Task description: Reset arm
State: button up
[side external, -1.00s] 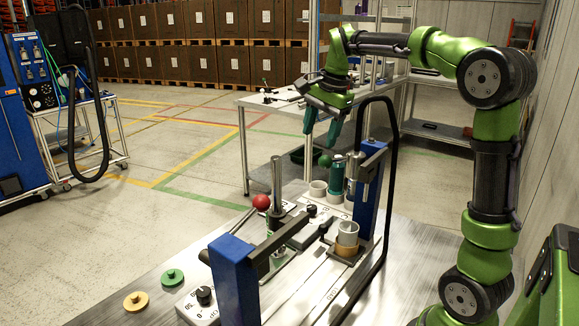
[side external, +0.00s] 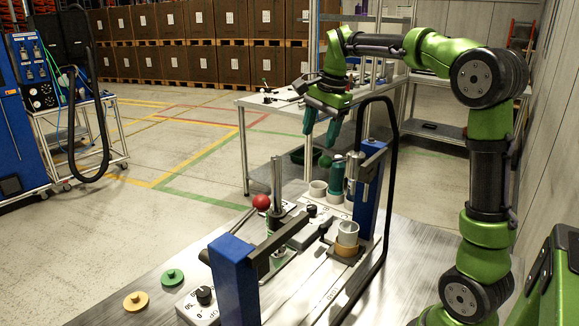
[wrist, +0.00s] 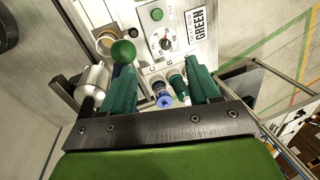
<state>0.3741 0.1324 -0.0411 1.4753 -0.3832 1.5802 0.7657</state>
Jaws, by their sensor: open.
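My gripper (side external: 321,128) is open and empty, raised above the far part of the bench, with its teal fingers pointing down. In the wrist view the two fingers (wrist: 158,92) are spread apart over the bench, and nothing is between them at their height. Below it stand a green-topped pump part (side external: 336,178), white cups (side external: 318,189) and a blue post (side external: 369,190).
A red ball knob (side external: 261,202) and a near blue post (side external: 234,280) stand on the bench. A black hose (side external: 393,150) arches beside the far post. A yellow disc (side external: 137,301) and a green disc (side external: 172,277) lie at the front left. A white cup (side external: 348,232) sits in a holder.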

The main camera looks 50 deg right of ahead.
jog(key=w+d+f+m+g, duration=0.1)
jog(key=w+d+f+m, duration=0.1)
jog(key=f, duration=0.5)
jog(key=w+d+f+m+g, duration=0.2)
jog(key=w+d+f, duration=0.2)
jog(key=d+f, duration=0.2)
jog(key=shift+w+f, duration=0.35)
jog(key=shift+f, duration=0.2)
